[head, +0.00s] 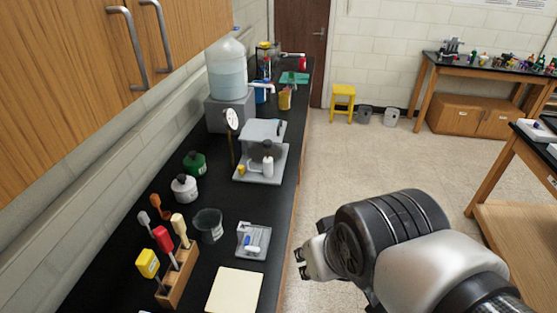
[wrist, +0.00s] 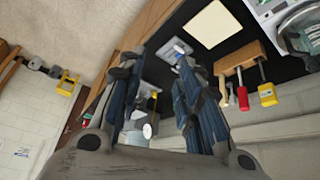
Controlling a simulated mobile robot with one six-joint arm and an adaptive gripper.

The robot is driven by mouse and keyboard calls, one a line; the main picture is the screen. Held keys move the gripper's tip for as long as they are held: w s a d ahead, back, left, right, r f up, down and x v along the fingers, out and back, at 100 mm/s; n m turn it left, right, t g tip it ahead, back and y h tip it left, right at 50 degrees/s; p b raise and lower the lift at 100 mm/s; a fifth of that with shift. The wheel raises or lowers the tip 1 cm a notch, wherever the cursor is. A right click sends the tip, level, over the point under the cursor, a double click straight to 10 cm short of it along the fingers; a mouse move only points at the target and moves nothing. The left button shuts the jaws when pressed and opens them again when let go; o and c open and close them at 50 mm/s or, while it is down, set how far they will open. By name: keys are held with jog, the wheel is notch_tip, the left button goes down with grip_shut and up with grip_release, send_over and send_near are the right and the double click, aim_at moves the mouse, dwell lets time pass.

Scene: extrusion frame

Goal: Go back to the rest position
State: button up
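My gripper (head: 306,258) hangs in the air over the floor, just right of the black bench's edge in the head view. In the wrist view my gripper (wrist: 155,66) shows its two dark fingers apart, with nothing held between them. The bench and some things on it show through the gap, farther off. My gripper touches nothing that I can see.
The black bench (head: 148,240) carries a tool rack (head: 178,275), a cream board (head: 235,291), a small grey fixture (head: 254,241), a grey frame (head: 262,177) and a large bottle (head: 226,70). A wooden cupboard (head: 75,55) overhangs it. The floor (head: 390,160) ahead is clear.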

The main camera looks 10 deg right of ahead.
jog(key=shift+m+g, duration=0.3)
jog(key=shift+g, duration=0.2)
jog(key=s, duration=0.4)
jog(key=shift+a+r, duration=0.1)
jog(key=shift+r, duration=0.15)
notch_tip(320, 180, down, 10)
jog(key=b, duration=1)
jog(key=shift+f, duration=0.15)
dwell(0.5)
